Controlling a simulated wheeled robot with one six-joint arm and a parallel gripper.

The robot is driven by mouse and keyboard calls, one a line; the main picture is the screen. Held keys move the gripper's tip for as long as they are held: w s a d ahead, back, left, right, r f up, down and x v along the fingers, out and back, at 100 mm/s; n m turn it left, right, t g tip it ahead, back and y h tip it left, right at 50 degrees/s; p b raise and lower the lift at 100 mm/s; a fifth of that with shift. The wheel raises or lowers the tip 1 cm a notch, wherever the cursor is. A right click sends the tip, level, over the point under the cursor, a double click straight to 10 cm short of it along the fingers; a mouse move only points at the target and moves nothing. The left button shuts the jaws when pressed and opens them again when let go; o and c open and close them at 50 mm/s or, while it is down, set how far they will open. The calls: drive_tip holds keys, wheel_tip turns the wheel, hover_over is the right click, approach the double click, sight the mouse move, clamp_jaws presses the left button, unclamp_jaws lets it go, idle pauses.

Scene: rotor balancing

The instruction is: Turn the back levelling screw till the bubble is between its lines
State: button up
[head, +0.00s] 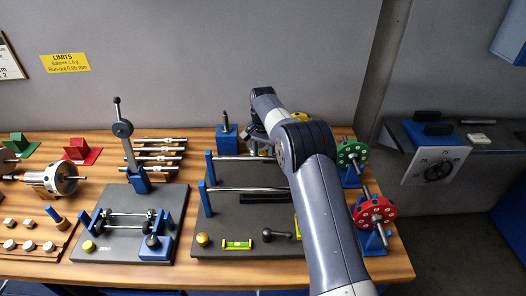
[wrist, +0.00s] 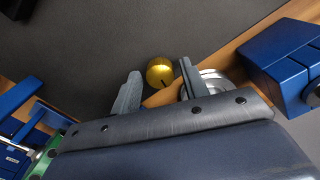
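The back levelling screw is a round gold knob (wrist: 160,71) with a dark mark, at the edge of the dark grey base plate in the wrist view. My gripper (wrist: 159,75) is open, with one finger on each side of the knob. A gap shows on the left; I cannot tell if the right finger touches.
The base plate (head: 222,215) carries blue posts with steel rods and a front gold knob (head: 202,240). A black-knobbed handle (head: 268,235) lies near the level. Green (head: 352,154) and red (head: 375,212) rotors stand to the right. A smaller rig (head: 175,205) stands left.

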drive_tip(key=c, duration=0.8)
drive_tip(key=shift+o, duration=0.2)
drive_tip(key=shift+n, duration=0.3)
drive_tip(key=n+p, duration=0.1)
drive_tip(key=n, duration=0.1)
drive_tip(key=shift+r+n, duration=0.1)
drive_tip(key=shift+n, duration=2.1)
drive_tip(key=o, duration=1)
drive_tip(key=shift+c, duration=0.2)
